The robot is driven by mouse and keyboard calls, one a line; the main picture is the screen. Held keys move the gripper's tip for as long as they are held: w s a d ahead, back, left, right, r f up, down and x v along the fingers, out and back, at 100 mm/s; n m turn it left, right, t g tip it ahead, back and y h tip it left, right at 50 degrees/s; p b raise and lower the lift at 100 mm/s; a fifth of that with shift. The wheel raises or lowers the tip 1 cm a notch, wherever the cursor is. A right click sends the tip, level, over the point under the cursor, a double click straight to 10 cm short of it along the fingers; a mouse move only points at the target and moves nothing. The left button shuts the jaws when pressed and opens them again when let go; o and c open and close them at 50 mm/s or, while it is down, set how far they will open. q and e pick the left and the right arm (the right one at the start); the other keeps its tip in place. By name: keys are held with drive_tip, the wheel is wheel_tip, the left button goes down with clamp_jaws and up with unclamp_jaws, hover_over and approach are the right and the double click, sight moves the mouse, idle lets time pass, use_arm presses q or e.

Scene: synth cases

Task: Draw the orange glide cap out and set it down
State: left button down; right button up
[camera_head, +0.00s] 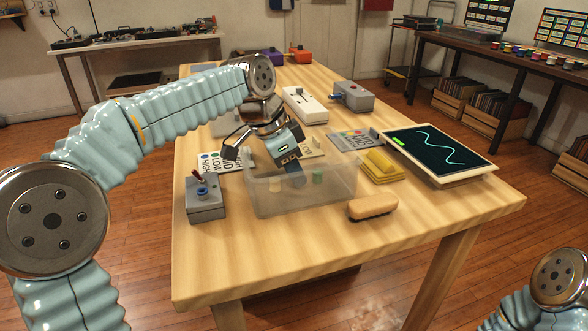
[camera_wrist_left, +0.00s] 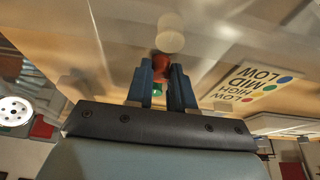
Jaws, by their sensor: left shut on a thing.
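A translucent bin (camera_head: 300,201) stands on the wooden table. My left gripper (camera_head: 294,178) reaches down into it from above. In the left wrist view the gripper (camera_wrist_left: 162,72) is shut on a small orange-red cap (camera_wrist_left: 162,64), held between its dark blue fingertips. The cap is hidden behind the fingers in the head view. A cream cap (camera_head: 274,185) and a green cap (camera_head: 318,177) stand in the bin on either side of the fingers. The cream one looks to be the pale round shape (camera_wrist_left: 171,43) in the wrist view. My right gripper is out of view.
A grey switch box (camera_head: 206,200) stands left of the bin, and a tan-topped brush or block (camera_head: 372,207) at its front right. A yellow cloth (camera_head: 380,166) and a tilted screen (camera_head: 438,150) lie further right. The front of the table is clear.

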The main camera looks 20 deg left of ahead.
use_arm(q)
drive_tip(key=c, duration=0.9)
unclamp_jaws()
drive_tip(key=shift+r, duration=0.1)
drive_tip(key=p+v, duration=0.3)
drive_tip(key=v, duration=1)
drive_tip(key=shift+r, duration=0.35)
drive_tip(key=shift+a, duration=0.1)
